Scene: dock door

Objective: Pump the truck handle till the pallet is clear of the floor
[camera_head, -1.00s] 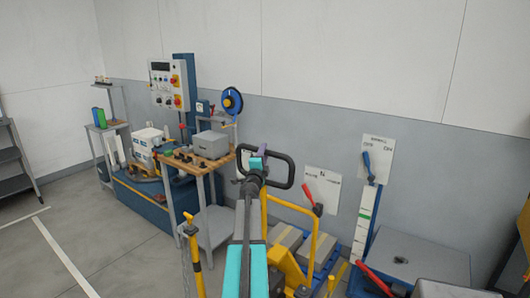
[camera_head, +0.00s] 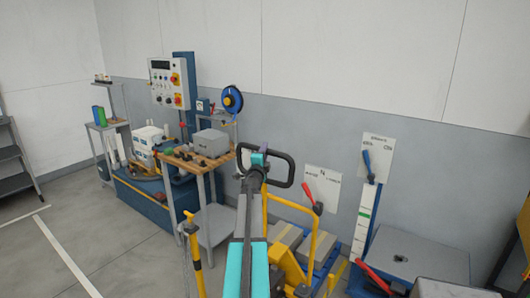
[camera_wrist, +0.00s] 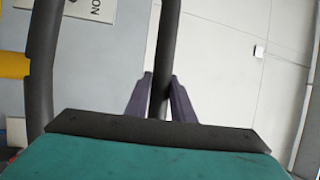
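The pallet truck (camera_head: 284,262) is yellow, low in the head view's middle, and its handle (camera_head: 292,170) is a black loop standing in front of the wall. My gripper (camera_head: 262,154) is at the upper left part of the loop. In the wrist view its purple fingers (camera_wrist: 162,100) lie close on both sides of a black bar of the handle (camera_wrist: 166,40), shut on it. A blue pallet (camera_head: 327,262) with grey boxes (camera_head: 287,238) stands behind the truck, partly hidden by it. Its gap to the floor cannot be made out.
A white gauge (camera_head: 364,222) with a green mark stands right of the pallet. Lever signs (camera_head: 322,184) are on the wall. A wooden-topped workbench (camera_head: 195,162) stands close on the left. A grey box (camera_head: 415,258) is at right. The floor (camera_head: 110,240) at left is clear.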

